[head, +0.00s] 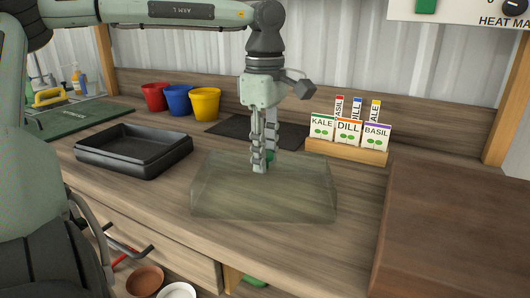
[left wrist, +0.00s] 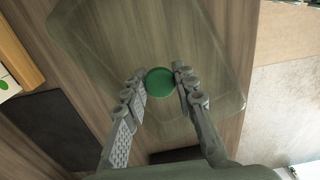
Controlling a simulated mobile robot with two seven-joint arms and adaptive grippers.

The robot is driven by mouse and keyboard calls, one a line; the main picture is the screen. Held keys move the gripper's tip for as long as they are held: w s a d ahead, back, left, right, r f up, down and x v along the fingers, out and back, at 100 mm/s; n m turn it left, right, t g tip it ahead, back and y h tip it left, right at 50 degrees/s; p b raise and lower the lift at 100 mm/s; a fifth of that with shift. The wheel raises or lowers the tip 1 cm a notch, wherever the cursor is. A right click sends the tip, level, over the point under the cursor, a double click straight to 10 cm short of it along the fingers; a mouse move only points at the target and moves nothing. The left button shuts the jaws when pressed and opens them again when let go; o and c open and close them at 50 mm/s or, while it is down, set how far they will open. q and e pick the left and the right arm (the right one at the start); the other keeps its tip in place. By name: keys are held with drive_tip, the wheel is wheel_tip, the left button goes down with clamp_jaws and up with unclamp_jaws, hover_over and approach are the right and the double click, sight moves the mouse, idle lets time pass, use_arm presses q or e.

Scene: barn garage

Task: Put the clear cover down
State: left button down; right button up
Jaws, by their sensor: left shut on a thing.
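The clear cover (head: 225,195) is a see-through, tapered box shape with a green round knob on top. It is over the front middle of the wooden bench, level or nearly so; I cannot tell whether its lower rim touches the bench. My left gripper (head: 261,166) points down and is shut on the cover's knob. In the left wrist view the green knob (left wrist: 160,82) sits between the two fingertips (left wrist: 162,84), with the cover's clear panel (left wrist: 95,50) spreading around it. My right gripper is not in view.
A black tray (head: 110,157) stands left of the cover. Red (head: 154,97), blue (head: 177,100) and yellow (head: 205,104) pots and a dark mat (head: 228,127) lie behind. A wooden rack (head: 345,153) holds seed packets. A brown block (head: 455,235) stands at the right.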

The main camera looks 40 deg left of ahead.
use_arm(q)
drive_tip(key=shift+f, duration=0.15)
drive_tip(key=c, duration=1.2)
unclamp_jaws()
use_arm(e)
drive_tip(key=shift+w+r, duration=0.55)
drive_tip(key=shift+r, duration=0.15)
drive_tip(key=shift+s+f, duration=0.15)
use_arm(q)
drive_tip(key=shift+r, duration=0.2)
wheel_tip(320, 180, up, 12)
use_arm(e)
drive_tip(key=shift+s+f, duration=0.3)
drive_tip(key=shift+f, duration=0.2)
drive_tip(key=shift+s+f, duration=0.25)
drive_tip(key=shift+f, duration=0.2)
